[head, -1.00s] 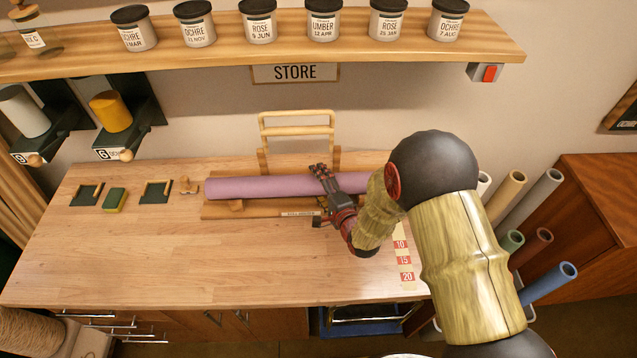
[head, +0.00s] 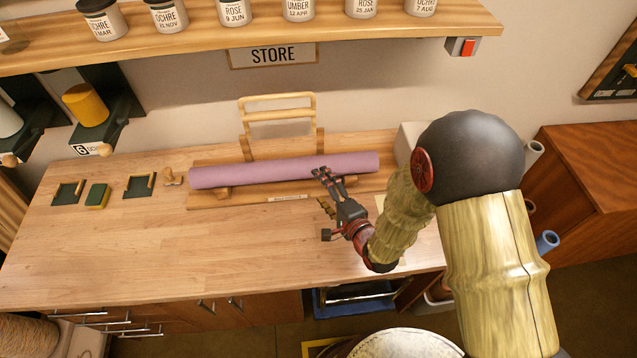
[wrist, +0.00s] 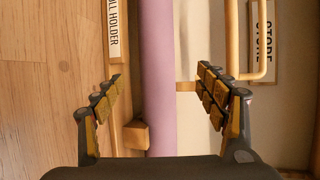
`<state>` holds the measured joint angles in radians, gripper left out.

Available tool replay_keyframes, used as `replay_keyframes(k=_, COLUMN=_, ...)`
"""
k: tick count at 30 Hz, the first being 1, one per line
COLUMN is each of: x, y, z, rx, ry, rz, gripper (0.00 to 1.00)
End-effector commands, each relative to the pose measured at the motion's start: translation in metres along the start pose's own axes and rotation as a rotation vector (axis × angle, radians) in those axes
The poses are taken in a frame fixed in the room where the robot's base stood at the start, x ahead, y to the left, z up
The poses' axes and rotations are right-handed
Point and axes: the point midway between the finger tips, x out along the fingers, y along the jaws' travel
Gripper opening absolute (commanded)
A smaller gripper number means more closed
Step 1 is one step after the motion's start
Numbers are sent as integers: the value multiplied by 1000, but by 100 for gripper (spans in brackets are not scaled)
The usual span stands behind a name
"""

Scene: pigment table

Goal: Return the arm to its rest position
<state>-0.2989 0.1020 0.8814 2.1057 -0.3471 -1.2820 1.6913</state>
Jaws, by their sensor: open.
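My gripper (head: 322,188) is open and empty in the head view, just in front of the right part of a purple roll. The purple roll (head: 270,171) lies lengthwise on a wooden roll holder (head: 262,200) on the table. In the wrist view, the two fingers of my gripper (wrist: 162,88) stand wide apart, with the purple roll (wrist: 158,60) showing between and beyond them. The label on the roll holder (wrist: 116,30) shows at the left there. I see no contact between the fingers and the roll.
The wooden table (head: 130,245) is clear at front left. A green-yellow sponge (head: 97,196) and dark green holders (head: 68,192) lie at its left. A wooden rack (head: 278,115) stands behind the roll. A shelf (head: 240,38) with several jars runs above. A blue tube (head: 547,241) stands at right.

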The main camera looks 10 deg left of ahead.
Motion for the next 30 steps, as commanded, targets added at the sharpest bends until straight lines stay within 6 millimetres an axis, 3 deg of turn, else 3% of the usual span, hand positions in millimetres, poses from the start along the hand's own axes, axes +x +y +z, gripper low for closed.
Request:
replay_keyframes(k=20, x=0, y=-3, z=-3, rx=-14, ry=7, rz=4, gripper=73)
replay_keyframes(k=26, x=-1, y=-36, z=-39, rx=-208, ry=94, rz=87, gripper=73)
replay_keyframes(k=30, x=-22, y=-70, z=-78, rx=-421, ry=180, rz=223, gripper=73)
